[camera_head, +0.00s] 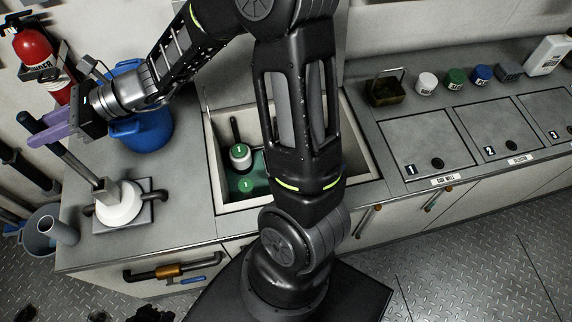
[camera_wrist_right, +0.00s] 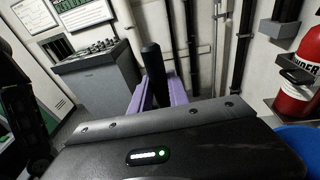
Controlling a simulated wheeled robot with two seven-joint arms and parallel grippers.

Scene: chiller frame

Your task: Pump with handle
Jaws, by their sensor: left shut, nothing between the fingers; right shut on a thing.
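The pump (camera_head: 119,207) has a white round body on a grey plate at the left end of the counter. Its long dark handle (camera_head: 76,163) slants up and left from a metal block on top. My right gripper (camera_head: 50,130) has purple fingers and is shut on the handle near its upper end. In the right wrist view the black handle end (camera_wrist_right: 153,68) stands up between the purple fingers (camera_wrist_right: 178,92). My left gripper is not in view.
A blue jug (camera_head: 152,130) stands close behind the pump, below my right wrist. A red fire extinguisher (camera_head: 32,45) hangs on the wall. A sink (camera_head: 228,208) holds green-lidded containers. Numbered lids (camera_head: 428,138) and small jars line the right counter. A grey bucket (camera_head: 42,236) sits left of the counter.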

